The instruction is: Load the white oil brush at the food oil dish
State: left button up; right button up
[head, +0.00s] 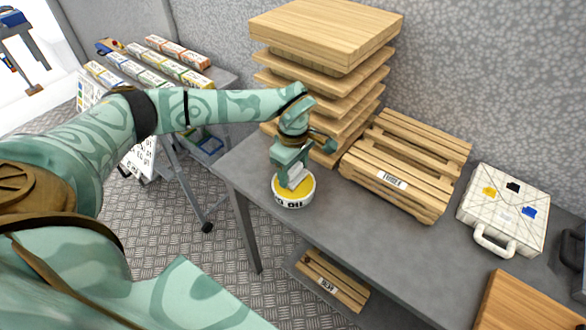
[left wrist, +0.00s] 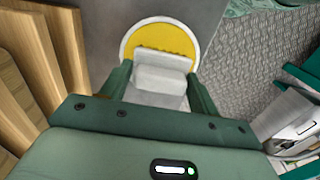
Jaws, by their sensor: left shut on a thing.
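The food oil dish (head: 295,201) is a round white dish with yellow oil and dark lettering, standing on the grey table near its left edge. It also shows at the top of the left wrist view (left wrist: 127,46). My left gripper (head: 289,174) is right above the dish, pointing down, shut on the white oil brush (head: 299,176). In the left wrist view the white brush (left wrist: 162,78) sits between the two green fingers and overlaps the yellow oil. Whether its lower end touches the oil is hard to tell. My right gripper is not in view.
A tall stack of wooden boards (head: 325,25) stands right behind the dish. A slatted wooden crate (head: 400,165) and a white case (head: 505,212) stand to the right. A wooden board (head: 525,305) lies at the front right. The table (head: 375,245) is clear in front of the crate.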

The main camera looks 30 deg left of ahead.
aim_at(294, 167)
pick_arm(q)
notch_tip(294, 167, up, 6)
jog(key=p, duration=0.4)
jog(key=shift+p, duration=0.3)
jog(key=shift+f, duration=0.15)
